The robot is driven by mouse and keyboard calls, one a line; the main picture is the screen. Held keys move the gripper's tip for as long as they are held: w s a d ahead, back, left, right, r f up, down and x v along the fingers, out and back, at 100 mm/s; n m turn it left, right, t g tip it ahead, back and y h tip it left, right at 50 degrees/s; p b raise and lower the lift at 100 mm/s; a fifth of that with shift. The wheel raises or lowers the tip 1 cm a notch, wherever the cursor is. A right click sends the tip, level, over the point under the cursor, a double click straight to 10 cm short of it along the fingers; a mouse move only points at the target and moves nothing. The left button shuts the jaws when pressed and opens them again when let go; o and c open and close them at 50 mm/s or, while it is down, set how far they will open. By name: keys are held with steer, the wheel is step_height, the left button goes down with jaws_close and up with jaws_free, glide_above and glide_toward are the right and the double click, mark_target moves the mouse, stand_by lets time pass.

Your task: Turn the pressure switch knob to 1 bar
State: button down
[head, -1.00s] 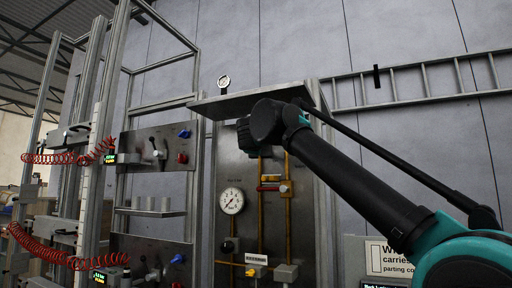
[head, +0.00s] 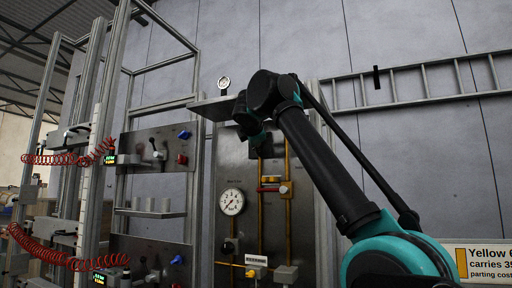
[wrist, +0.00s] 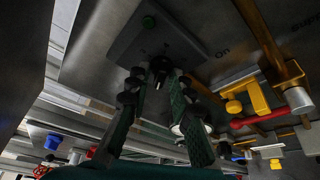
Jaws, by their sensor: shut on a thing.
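The black pressure switch knob (wrist: 160,66) sits on a grey plate (wrist: 180,40) in the wrist view. The knob's markings and setting are too dark to read. In the head view, my gripper (head: 262,146) is at the top of the metal panel (head: 230,165), and the knob is hidden behind it. A round white gauge (head: 232,202) is on the panel below.
A flat metal shelf (head: 212,106) juts out close to my wrist. Yellow pipes (head: 288,160) and a red-handled valve (head: 268,189) are below my gripper. A yellow fitting (wrist: 245,97) is right of the fingers. A frame with red coiled hoses (head: 65,158) stands at left.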

stand_by(0.3)
steer(key=c, duration=1.6)
jaws_free()
steer(key=s+r, duration=0.2)
steer(key=s, duration=0.9)
steer(key=shift+s+r, duration=0.15)
steer(key=shift+s, duration=0.2)
